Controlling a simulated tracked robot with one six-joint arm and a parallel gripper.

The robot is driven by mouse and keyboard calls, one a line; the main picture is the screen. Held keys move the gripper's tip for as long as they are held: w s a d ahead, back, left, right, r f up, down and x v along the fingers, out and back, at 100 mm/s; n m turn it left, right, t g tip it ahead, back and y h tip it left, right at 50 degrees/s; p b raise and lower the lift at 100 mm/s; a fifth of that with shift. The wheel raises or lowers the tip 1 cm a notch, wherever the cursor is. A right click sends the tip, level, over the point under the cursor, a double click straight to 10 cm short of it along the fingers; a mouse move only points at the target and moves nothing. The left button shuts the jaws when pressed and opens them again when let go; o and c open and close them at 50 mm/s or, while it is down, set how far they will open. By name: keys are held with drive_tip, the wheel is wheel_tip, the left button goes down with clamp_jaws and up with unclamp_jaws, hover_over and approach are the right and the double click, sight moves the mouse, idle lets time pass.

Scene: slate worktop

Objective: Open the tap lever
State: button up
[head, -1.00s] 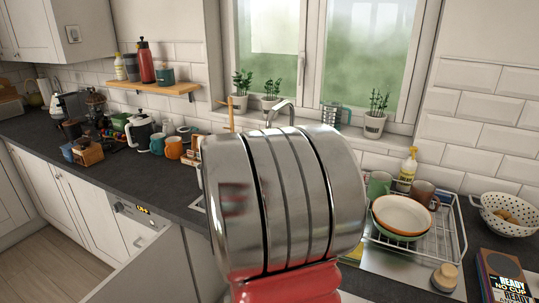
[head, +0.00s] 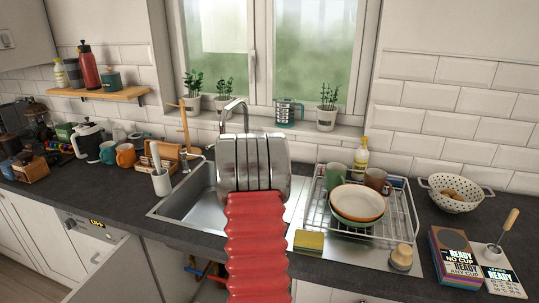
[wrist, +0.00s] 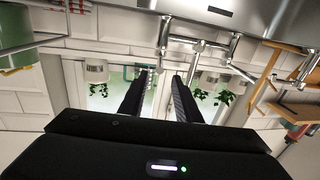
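The chrome tap (head: 235,108) stands behind the sink in the head view, its curved spout rising above my wrist. My arm hides its lower part. The tap also shows upside down in the wrist view (wrist: 165,36), beyond my fingertips. Thin chrome bars (wrist: 205,44) lie beside it; I cannot tell for sure which is the lever. My gripper (wrist: 162,74) is open, its two black fingers apart with nothing between them. It appears short of the tap, with no contact visible. In the head view the gripper is hidden behind my metal wrist.
The steel sink (head: 187,205) lies under my arm. A dish rack (head: 405,222) with plates and mugs stands right of it. A white cup holding a brush (head: 161,182) and a wooden mug stand (head: 184,125) are at left. Potted plants line the windowsill (head: 270,123).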

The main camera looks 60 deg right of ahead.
drive_tip(key=shift+x, duration=6.95)
drive_tip(key=shift+a, duration=0.1)
drive_tip(key=shift+c, duration=0.3)
clamp_jaws()
